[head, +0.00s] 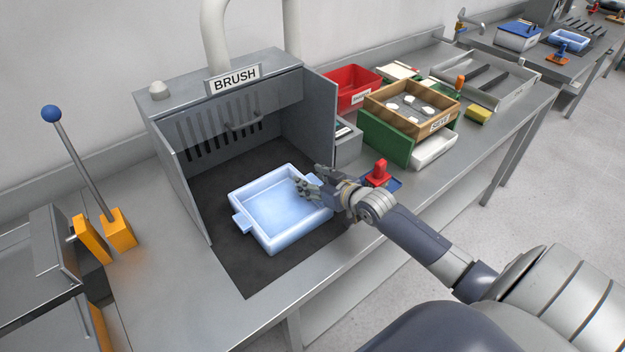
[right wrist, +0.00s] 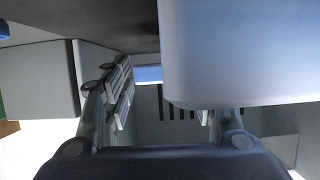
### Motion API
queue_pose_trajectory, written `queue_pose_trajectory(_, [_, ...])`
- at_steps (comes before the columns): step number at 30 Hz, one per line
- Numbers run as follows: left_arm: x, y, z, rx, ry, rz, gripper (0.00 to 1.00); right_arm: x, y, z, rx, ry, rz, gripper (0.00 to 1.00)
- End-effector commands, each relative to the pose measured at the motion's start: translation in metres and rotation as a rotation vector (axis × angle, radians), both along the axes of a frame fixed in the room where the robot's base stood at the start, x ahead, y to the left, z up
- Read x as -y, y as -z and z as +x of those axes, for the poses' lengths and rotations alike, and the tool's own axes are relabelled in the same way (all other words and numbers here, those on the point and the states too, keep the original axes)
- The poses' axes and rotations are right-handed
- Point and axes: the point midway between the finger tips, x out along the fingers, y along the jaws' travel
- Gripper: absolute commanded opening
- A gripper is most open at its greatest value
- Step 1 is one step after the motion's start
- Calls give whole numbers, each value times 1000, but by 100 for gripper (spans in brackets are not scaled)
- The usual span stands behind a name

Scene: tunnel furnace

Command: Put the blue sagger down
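The blue sagger (head: 283,238) is a pale blue, open square tray with a lug on its side. It appears to sit level on the dark mat inside the BRUSH booth, and I see nothing in it. My right gripper (head: 314,184) is at its right rim, beside the right-hand lug. In the right wrist view the fingers (right wrist: 165,105) stand apart with a gap between them. The sagger's wall (right wrist: 240,50) fills the upper right there and hides part of one finger. My left gripper is not in view.
The BRUSH booth (head: 235,85) has side walls close around the dark mat (head: 245,268). Right of it are a red bin (head: 352,86), a wooden SIEVE box (head: 412,103) and a red-handled tool (head: 378,172). A blue-knobbed lever (head: 80,160) stands at left.

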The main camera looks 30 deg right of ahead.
Motion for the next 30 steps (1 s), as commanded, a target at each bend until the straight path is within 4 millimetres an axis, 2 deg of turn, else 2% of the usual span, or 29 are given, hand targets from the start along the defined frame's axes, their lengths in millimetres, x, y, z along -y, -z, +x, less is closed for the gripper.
queue_pose_trajectory(8, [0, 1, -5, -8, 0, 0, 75, 1, -3, -9, 0, 0, 0, 52])
queue_pose_trajectory(21, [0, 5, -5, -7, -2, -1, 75, 6, -31, -79, -3, -1, 0, 52])
queue_pose_trajectory(30, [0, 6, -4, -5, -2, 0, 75, 9, -44, -107, -1, 0, 1, 52])
